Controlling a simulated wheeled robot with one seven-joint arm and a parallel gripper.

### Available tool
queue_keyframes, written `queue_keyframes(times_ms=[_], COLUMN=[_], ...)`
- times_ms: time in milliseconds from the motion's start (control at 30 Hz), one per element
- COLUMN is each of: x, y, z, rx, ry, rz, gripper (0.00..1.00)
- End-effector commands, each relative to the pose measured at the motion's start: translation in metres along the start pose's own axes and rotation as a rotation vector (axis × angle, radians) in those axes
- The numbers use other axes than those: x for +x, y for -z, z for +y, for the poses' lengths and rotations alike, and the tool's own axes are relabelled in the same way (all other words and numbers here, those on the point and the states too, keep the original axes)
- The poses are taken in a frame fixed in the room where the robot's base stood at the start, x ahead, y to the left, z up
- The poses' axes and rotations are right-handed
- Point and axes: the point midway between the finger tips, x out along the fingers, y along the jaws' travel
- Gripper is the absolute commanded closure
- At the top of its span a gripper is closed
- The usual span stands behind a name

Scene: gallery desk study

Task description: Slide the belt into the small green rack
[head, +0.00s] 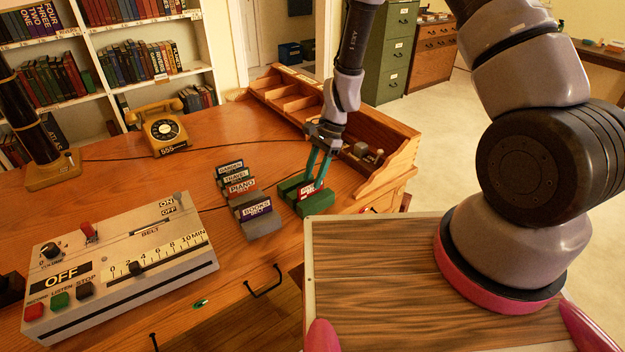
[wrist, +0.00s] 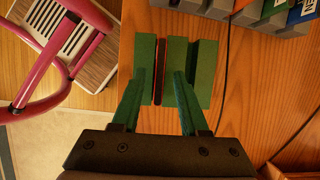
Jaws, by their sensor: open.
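The small green rack (head: 313,204) stands on the desk near its right front edge. A thin red belt with a white label (head: 307,190) stands upright in it. In the wrist view the belt (wrist: 160,72) shows as a narrow red and dark strip in a slot between two green blocks of the rack (wrist: 203,75). My gripper (head: 315,178) is above the rack, its green fingers pointing down. The fingers are open, one on each side of the belt, with gaps visible in the wrist view. How deep the belt sits is hard to tell.
A grey rack (head: 262,226) with several labelled belts stands just left of the green rack. A beige recorder (head: 120,262) with buttons is at the left front. A yellow telephone (head: 163,130) stands farther back. A wooden pigeonhole unit (head: 385,140) borders the desk's right side.

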Motion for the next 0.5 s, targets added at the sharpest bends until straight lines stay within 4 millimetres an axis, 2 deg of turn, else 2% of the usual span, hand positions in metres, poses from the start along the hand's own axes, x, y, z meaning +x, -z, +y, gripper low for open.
queue_keyframes(times_ms=[300,500], x=[-0.069,-0.098], y=[-0.001,-0.001], z=[-0.001,-0.001], rx=[-0.003,-0.002], ry=[0.004,0.002], rz=[0.002,0.0], gripper=[0.56,0.56])
